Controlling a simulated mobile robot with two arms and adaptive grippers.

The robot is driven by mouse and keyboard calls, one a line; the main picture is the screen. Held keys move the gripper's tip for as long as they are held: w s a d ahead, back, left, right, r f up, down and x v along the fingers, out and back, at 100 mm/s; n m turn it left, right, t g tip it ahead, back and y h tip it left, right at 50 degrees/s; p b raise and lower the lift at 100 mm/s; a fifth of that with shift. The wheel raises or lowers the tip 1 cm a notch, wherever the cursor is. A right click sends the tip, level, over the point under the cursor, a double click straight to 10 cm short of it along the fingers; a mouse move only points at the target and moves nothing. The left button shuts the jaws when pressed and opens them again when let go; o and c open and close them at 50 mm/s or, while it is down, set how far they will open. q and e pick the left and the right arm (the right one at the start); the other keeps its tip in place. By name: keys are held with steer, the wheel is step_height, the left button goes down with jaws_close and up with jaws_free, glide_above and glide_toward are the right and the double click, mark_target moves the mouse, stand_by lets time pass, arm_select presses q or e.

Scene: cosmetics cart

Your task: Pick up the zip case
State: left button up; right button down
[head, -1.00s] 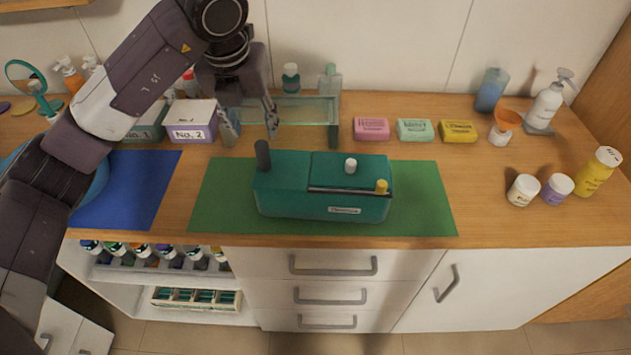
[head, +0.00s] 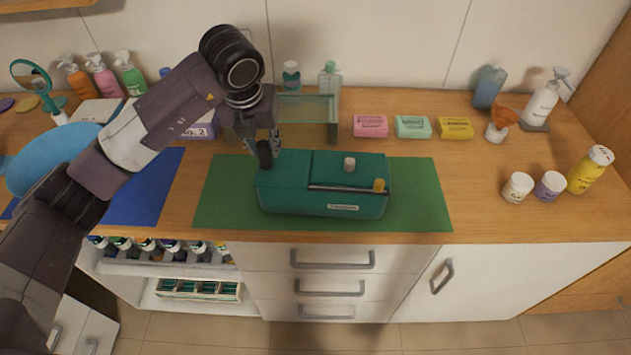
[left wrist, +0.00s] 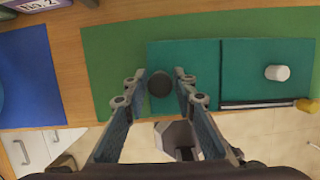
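A teal case (head: 330,197) with a dark line along its front top edge and a small label lies on the green mat (head: 420,200); I take it as the zip case. A black upright knob (head: 264,154) stands at its left end, a white knob (head: 349,163) and a yellow one (head: 379,185) further right. My left gripper (head: 270,142) is over the left end of the case. In the left wrist view its open fingers (left wrist: 160,88) lie on either side of the black knob (left wrist: 159,84), with gaps showing. Whether the fingertips are at knob height is unclear. My right gripper is not in view.
A glass-topped stand (head: 305,106) is behind the case. Several soap bars, such as the pink one (head: 370,126), lie to the right of it.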

arm_select(q)
jaws_close()
steer(key=shift+r, duration=0.1)
steer(key=shift+w, duration=0.1)
step_height(320, 180, up, 20)
steer(key=b, duration=0.4)
stand_by(0.5)
